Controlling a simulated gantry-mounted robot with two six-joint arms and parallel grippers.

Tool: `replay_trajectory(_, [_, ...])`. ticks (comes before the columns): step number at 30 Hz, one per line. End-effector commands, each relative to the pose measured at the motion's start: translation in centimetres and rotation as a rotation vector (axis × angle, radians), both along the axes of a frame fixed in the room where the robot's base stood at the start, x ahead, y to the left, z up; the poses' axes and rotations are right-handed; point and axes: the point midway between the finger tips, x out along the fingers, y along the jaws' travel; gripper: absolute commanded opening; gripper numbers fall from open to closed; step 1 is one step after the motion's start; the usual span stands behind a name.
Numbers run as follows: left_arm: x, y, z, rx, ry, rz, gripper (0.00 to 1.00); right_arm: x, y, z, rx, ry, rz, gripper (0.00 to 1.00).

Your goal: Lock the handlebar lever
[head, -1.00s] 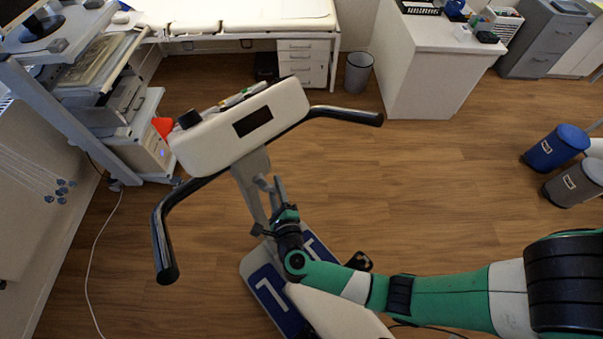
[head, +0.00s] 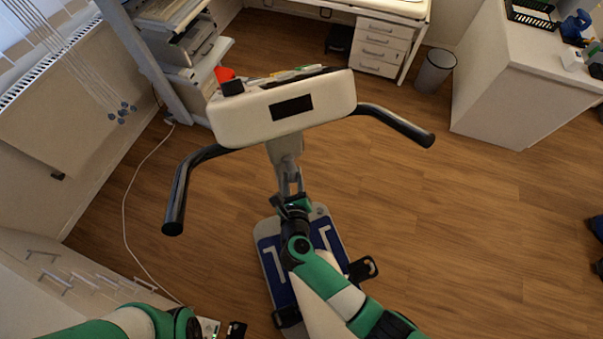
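The handlebar (head: 178,195) is a dark curved bar with a grip on each side of a white console (head: 285,108). A grey stem (head: 285,150) runs down from the console. My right gripper (head: 292,184) is at the lower part of this stem, with its fingers pointing up towards the console. The handlebar lever cannot be made out clearly; the fingers and wrist cover that part of the stem. Whether the fingers touch or hold anything there cannot be told. My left arm comes in at the bottom left; a dark part at its end (head: 237,330), probably the gripper, is cut by the frame edge.
A blue and grey base plate (head: 270,262) with a black pedal (head: 362,268) lies below the stem. A white cable (head: 128,215) crosses the floor at left. A bin (head: 435,70) and a white counter (head: 520,85) stand behind.

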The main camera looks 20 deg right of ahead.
Motion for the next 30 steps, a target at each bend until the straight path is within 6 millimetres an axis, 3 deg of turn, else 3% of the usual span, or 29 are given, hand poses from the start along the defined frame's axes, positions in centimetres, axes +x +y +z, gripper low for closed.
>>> replay_trajectory(10, [0.0,0.0,0.0,0.0,0.0,0.0,0.0,0.0,0.1,0.1,0.008,-0.003,0.002,0.0])
replay_trajectory(11, [0.0,0.0,0.0,0.0,0.0,0.0,0.0,0.0,0.1,0.1,0.008,-0.003,0.002,0.4])
replay_trajectory(15, [0.0,0.0,0.0,0.0,0.0,0.0,0.0,0.0,0.1,0.1,0.006,-0.001,0.001,0.64])
replay_trajectory(25, [0.0,0.0,0.2,0.0,0.0,0.0,0.0,-0.2,0.2,0.2,0.004,-0.001,0.002,0.64])
replay_trajectory(30, [0.0,0.0,1.3,0.0,0.0,0.0,0.0,-2.5,0.9,1.2,0.004,-0.001,0.005,0.64])
